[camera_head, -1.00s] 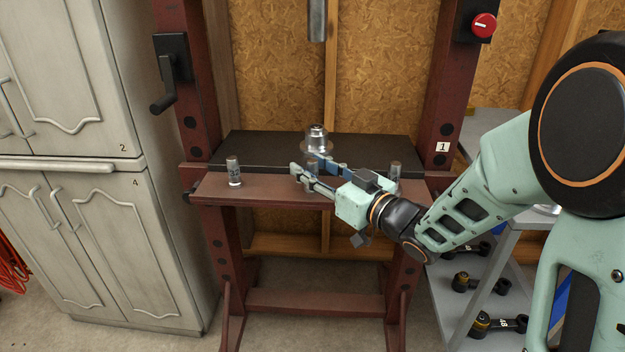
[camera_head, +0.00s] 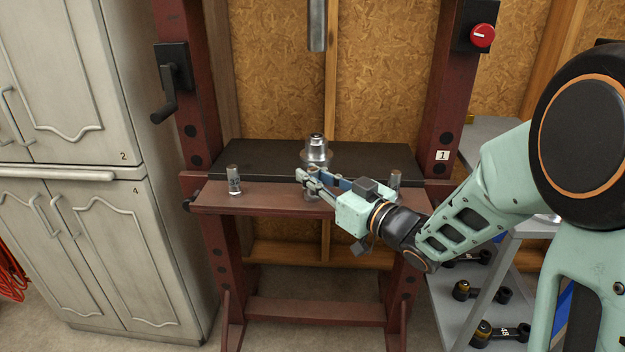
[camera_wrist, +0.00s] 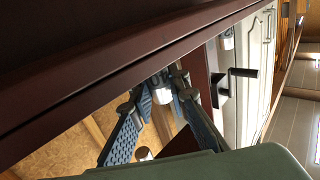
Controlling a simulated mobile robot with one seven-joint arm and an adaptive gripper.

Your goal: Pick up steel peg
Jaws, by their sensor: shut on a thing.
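My gripper (camera_head: 311,181) reaches in from the right over the front ledge of the red press frame. Its fingers are shut on a short grey metal peg, the middle one of three, which I take as the steel peg (camera_wrist: 162,94). In the head view the fingers hide most of this peg. In the wrist view its pale end shows between the fingertips. I cannot tell whether it still touches the ledge.
Similar pegs stand upright at the left (camera_head: 233,181) and right (camera_head: 395,181) of the ledge (camera_head: 265,197). A stepped metal part (camera_head: 316,152) sits on the black plate (camera_head: 255,155) behind. A press ram (camera_head: 317,25) hangs above. Cabinets (camera_head: 70,230) stand left.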

